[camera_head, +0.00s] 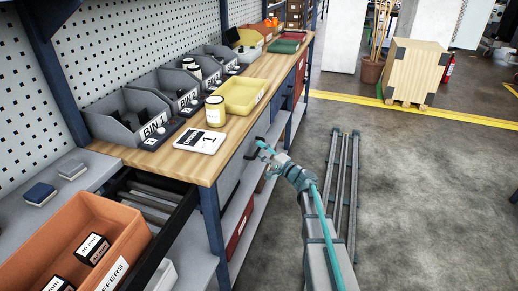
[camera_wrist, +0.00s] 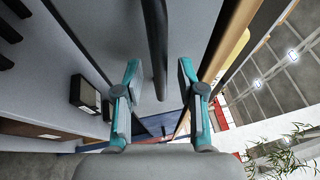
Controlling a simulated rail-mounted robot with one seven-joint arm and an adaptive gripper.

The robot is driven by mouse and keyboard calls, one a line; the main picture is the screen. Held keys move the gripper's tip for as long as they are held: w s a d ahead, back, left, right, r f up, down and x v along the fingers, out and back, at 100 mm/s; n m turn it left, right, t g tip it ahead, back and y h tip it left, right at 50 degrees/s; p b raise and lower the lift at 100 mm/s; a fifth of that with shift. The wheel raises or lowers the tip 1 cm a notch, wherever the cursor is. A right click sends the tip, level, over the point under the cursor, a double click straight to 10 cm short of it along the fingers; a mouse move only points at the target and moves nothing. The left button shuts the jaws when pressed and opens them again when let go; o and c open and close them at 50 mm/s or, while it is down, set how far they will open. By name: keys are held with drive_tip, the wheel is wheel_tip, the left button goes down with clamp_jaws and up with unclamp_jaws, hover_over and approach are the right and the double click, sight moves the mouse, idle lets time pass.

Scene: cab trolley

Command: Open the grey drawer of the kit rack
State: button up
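The grey drawer (camera_head: 229,180) is under the wooden bench top, its front flush with the rack as far as I can see. Its dark bar handle (camera_head: 251,149) shows by my gripper (camera_head: 262,149). In the wrist view the grey drawer front (camera_wrist: 105,30) fills the upper middle and the dark handle (camera_wrist: 156,40) runs down it. My gripper (camera_wrist: 157,72) has its two teal fingers apart, one on each side of the handle. A gap shows between each finger and the bar. Whether the finger pads reach around the handle in depth is hard to tell.
A dark open drawer frame (camera_head: 181,217) juts out at the left, beside an orange bin (camera_head: 75,238). A yellow bin (camera_head: 241,95), jar (camera_head: 215,111) and label card (camera_head: 199,140) stand on the bench. A red drawer (camera_head: 299,78) is farther along.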

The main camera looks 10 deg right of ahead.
drive_tip(key=shift+w+a+r, duration=0.1)
drive_tip(key=shift+w+a, duration=0.3)
drive_tip(key=shift+w, duration=0.1)
clamp_jaws()
